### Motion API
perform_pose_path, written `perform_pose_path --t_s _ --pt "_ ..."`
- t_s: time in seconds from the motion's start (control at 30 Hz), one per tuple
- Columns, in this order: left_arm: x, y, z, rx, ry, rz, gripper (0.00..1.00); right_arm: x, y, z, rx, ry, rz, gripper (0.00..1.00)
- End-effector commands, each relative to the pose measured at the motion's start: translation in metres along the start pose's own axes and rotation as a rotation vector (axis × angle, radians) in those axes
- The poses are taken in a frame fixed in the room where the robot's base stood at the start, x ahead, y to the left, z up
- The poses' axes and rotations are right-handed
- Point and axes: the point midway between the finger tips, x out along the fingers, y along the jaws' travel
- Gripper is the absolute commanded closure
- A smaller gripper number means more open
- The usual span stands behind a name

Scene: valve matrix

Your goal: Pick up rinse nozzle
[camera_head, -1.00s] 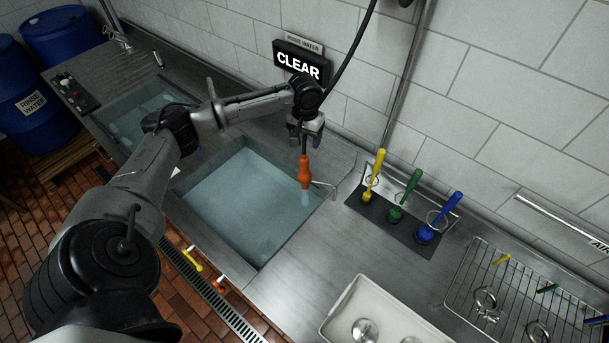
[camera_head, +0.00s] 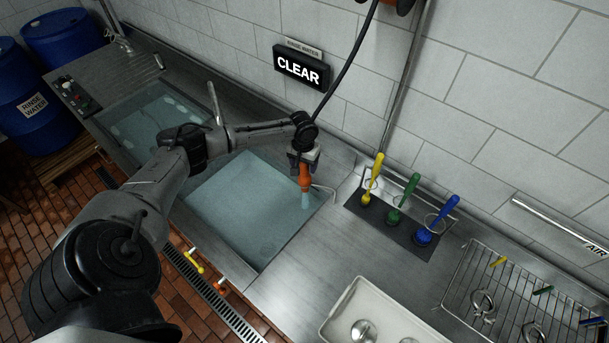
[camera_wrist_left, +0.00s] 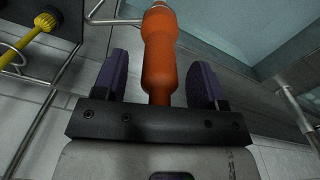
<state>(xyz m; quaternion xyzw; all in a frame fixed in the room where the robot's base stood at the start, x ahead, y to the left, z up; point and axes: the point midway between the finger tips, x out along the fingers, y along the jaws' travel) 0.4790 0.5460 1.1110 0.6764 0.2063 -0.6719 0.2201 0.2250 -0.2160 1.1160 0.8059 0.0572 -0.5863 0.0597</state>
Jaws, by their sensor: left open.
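The orange rinse nozzle (camera_head: 305,178) hangs upright from a dark hose over the right back part of the water-filled sink (camera_head: 222,205). My left gripper (camera_head: 304,168) is open, with its fingers at the upper part of the nozzle. In the left wrist view, the nozzle (camera_wrist_left: 160,62) stands between the two purple-padded fingers of my left gripper (camera_wrist_left: 160,85), with a visible gap on each side. A thin bent metal holder (camera_head: 324,190) is beside the nozzle. My right gripper is not in view.
Yellow (camera_head: 373,178), green (camera_head: 404,197) and blue (camera_head: 438,220) brushes stand right of the sink. A white tray (camera_head: 345,300) and a wire rack (camera_head: 470,262) are at the lower right. The wall with a CLEAR sign (camera_head: 301,68) rises behind. Bare counter (camera_head: 300,262) lies in front of the brushes.

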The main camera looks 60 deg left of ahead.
Motion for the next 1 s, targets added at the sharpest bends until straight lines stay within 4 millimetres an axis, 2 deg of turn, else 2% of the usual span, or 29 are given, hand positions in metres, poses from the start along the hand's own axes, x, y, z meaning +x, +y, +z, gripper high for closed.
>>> perform_pose_path --t_s 0.2,0.5,1.0 --pt "0.019 0.0 0.0 0.0 -0.001 0.0 0.35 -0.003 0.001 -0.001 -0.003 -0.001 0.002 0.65" --pt "0.022 0.0 0.0 0.001 0.0 0.0 0.36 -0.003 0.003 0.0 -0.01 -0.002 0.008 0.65" --pt "0.022 0.0 0.0 0.001 0.0 0.0 0.84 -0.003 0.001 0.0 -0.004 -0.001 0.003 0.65"
